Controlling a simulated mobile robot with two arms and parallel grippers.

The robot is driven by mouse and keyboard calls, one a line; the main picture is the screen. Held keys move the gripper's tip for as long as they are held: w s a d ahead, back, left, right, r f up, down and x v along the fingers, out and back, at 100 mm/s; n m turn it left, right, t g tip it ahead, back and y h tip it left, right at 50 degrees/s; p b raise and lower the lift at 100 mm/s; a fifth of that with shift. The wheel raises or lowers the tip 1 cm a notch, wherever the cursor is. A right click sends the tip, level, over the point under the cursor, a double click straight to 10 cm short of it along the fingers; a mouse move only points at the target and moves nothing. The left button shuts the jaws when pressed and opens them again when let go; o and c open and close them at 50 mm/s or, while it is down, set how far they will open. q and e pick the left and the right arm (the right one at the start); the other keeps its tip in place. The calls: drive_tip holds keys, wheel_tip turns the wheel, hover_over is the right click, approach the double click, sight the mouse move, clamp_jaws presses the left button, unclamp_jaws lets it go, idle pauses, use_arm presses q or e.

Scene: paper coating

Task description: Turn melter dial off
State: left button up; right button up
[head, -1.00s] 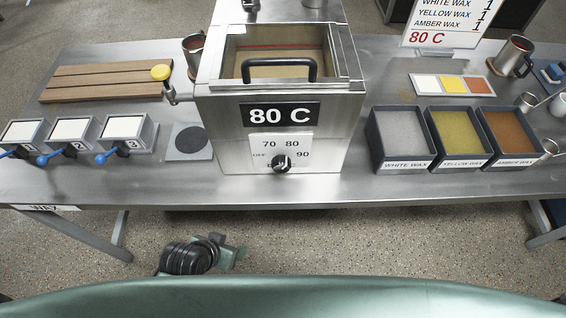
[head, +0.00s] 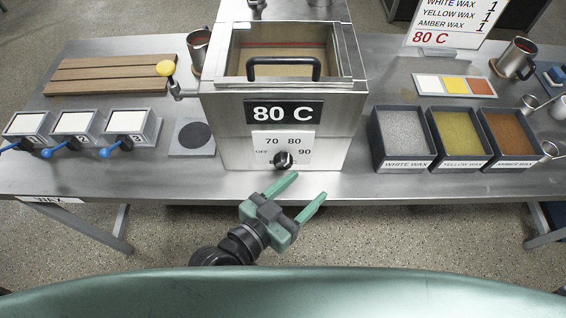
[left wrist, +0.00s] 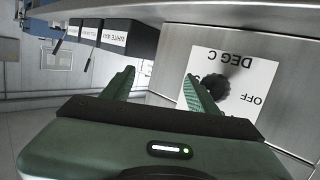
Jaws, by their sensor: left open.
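The melter (head: 235,130) is a steel box in the middle of the table with an "80 C" display. Its black dial (head: 283,159) sits low on the front, on a white label with OFF at the left and 70, 80 and 90 around it. The dial's exact pointing is too small to read. My left gripper (head: 308,187) is open and empty, in front of and below the dial, apart from it. In the left wrist view the dial (left wrist: 214,87) appears just right of the right finger, with OFF beyond it. My right gripper is not in view.
White, yellow and amber wax bins (head: 403,165) stand right of the melter. Several small trays (head: 130,127) with blue handles stand at the left. The table's front edge runs below the dial.

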sight(283, 166)
use_arm(q)
wheel_tip(283, 166, up, 4)
drive_tip(key=d+n+t, duration=0.2)
drive_tip(key=t, duration=0.2)
drive_tip(key=a+f+n+t+y, duration=0.2)
drive_tip(key=a+f+n+y, duration=0.35)
drive_tip(key=y, duration=0.45)
drive_tip(key=shift+n, duration=0.45)
drive_tip(key=w, duration=0.2)
drive_tip(key=w+p, duration=0.1)
drive_tip(key=w, duration=0.3)
drive_tip(key=shift+w+a+r, duration=0.2)
drive_tip(key=shift+w+r, duration=0.1)
drive_tip(key=shift+r, duration=0.1)
clamp_jaws()
drive_tip(key=shift+p, duration=0.3)
